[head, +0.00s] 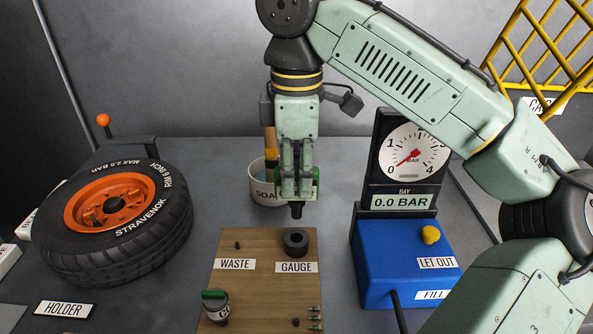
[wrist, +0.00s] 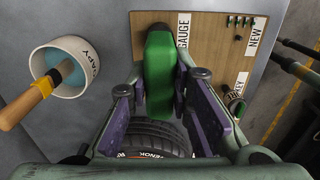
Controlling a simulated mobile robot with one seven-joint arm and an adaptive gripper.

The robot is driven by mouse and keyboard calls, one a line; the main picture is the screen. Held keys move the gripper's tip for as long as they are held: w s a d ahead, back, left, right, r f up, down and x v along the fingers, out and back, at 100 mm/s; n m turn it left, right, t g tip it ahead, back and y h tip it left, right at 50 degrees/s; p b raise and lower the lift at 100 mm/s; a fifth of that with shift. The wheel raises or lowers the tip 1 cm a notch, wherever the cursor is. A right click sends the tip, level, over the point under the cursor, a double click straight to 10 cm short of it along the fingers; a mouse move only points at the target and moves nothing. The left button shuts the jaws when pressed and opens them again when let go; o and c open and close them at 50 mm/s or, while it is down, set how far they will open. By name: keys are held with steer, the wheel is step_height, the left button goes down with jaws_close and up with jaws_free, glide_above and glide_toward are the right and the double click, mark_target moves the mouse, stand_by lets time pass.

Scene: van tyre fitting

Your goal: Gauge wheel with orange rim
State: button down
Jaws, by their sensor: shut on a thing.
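The wheel with an orange rim (head: 82,208) lies flat at the left, its black tyre (head: 130,248) lettered "MAX 2.5 BAR", "RIM 6 INCH" and "STRAVENOK". The tyre's edge also shows in the wrist view (wrist: 150,137). My gripper (head: 297,190) points down above the wooden board and is shut on a green-bodied tool, apparently the gauge (wrist: 160,75), with a dark tip below the fingers. The dark round socket (head: 295,242) by the GAUGE label stands below the tip, apart from it. The wheel's valve cannot be made out clearly.
The wooden board (head: 255,280) carries WASTE and GAUGE labels, a green-topped key holder (head: 215,305) and several small valves. A soapy pot (head: 262,190) with a brush stands behind. A blue inflator (head: 400,265) at right reads 0.0 BAR. A yellow cage (head: 545,50) is back right.

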mark_target(297, 213)
steer(key=shift+f+b, duration=1.65)
steer(key=shift+f, duration=2.55)
steer(key=c, duration=1.4)
jaws_free()
steer(key=shift+o, duration=0.2)
step_height(297, 213, up, 12)
steer(key=shift+r, duration=0.1)
